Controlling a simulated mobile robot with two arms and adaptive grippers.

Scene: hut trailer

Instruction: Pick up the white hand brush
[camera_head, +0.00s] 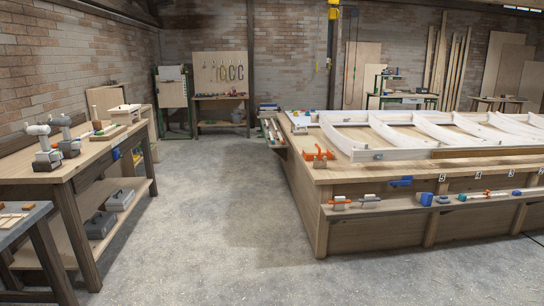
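I cannot make out a white hand brush for certain; the small items on the benches are too small to tell. A few small pale items (370,201) lie on the front ledge of the large wooden table (322,215) at right. The wooden workbench (82,165) at left carries two grey-and-white machines (45,148) and a wooden board (108,132) with small items on it. Neither of my grippers is in view.
The concrete floor (215,225) between the benches is clear. A long white curved frame (395,133) lies on the large table, with an orange tool (320,157) near its corner. A small bench (220,98) and tool board stand at the back wall.

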